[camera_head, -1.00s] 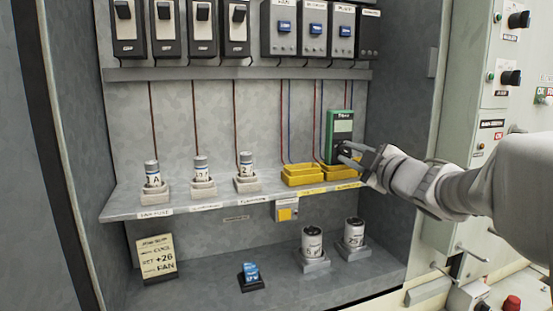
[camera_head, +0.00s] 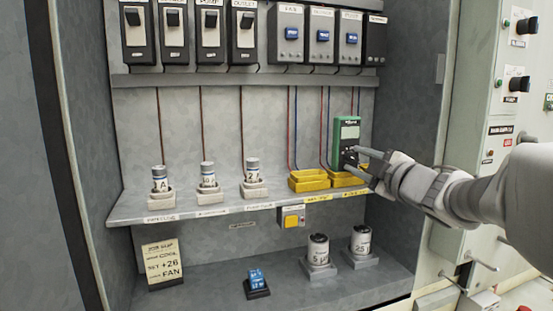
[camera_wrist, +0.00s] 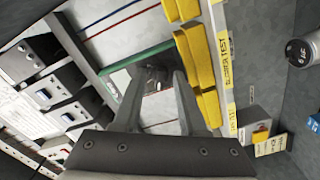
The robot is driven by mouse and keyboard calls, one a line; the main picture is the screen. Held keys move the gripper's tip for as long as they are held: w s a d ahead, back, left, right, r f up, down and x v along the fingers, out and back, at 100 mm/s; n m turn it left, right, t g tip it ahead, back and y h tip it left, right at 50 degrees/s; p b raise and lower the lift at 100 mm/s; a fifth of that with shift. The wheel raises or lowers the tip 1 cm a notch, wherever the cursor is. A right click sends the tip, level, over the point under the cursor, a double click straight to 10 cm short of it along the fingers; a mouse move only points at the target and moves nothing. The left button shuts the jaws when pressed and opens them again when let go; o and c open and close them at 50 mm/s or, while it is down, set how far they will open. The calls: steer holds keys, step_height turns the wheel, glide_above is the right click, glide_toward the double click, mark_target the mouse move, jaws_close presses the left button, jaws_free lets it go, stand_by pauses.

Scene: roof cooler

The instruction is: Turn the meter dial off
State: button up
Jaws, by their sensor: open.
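The green meter (camera_head: 347,137) stands upright in the right yellow holder on the cabinet shelf, with a pale screen at the top and a dark lower face. My gripper (camera_head: 359,160) is open in front of the meter's lower face, close to it. In the wrist view the meter's green edge (camera_wrist: 140,58) and dark face show beyond my open gripper (camera_wrist: 157,80), with the dial area between the fingers. The dial's setting is too small and partly hidden to read. I cannot tell whether the fingers touch it.
Yellow holders (camera_head: 309,181) sit left of the meter on the shelf (camera_head: 215,211). Several cylinders in grey bases stand farther left. A switch row (camera_head: 242,35) hangs above. The lower floor holds a note card (camera_head: 162,262), a blue part (camera_head: 256,281) and two grey canisters.

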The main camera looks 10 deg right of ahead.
steer(key=s+d+p, duration=0.2)
steer(key=s+d, duration=0.1)
steer(key=s, duration=1.4)
steer(key=shift+d+r, duration=0.15)
steer(key=shift+r, duration=0.05)
steer(key=shift+s+p, duration=0.1)
steer(key=shift+p, duration=0.2)
step_height(320, 180, up, 4)
steer(key=w+d+m+g+h+p, duration=0.1)
steer(key=w+d+m+h+p, duration=0.1)
steer(key=m+h+p, duration=0.45)
steer(key=s+a+f+m+g+y+p, duration=0.1)
steer(key=s+a+f+m+g+p, duration=0.1)
steer(key=s+a+f+m+g, duration=0.2)
steer(key=s+a+f+m+g+y+p, duration=0.2)
steer(key=s+a+f+g, duration=0.4)
steer(key=s+a, duration=0.4)
steer(key=a+m+g+p, duration=0.1)
steer(key=a+m, duration=0.1)
steer(key=shift+a+f, duration=0.25)
steer(key=shift+a, duration=0.1)
